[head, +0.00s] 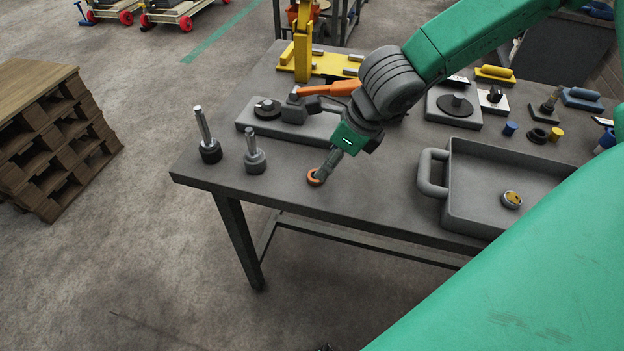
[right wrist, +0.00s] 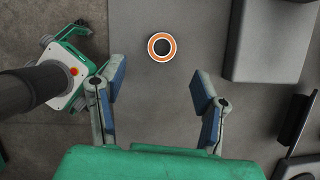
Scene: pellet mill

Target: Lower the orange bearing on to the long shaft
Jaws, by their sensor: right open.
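The orange bearing (head: 314,181), a ring with an orange face, lies on the table near its front edge. In the right wrist view the bearing (right wrist: 152,46) shows as an orange ring with a dark centre, ahead of the fingertips. My right gripper (head: 324,166) is over the bearing in the head view, partly covering it. In the right wrist view its blue-padded fingers (right wrist: 159,85) are wide apart with nothing between them. The long shaft (head: 203,127) stands upright on a dark round base at the table's left end. My left gripper is not in view.
A shorter shaft (head: 254,150) stands between the long shaft and the bearing. A grey plate (head: 315,126) with fittings lies behind. A grey tray (head: 470,212) with a handle holds a small ring (head: 512,200) to the right. The table (head: 370,205) is bare between bearing and tray.

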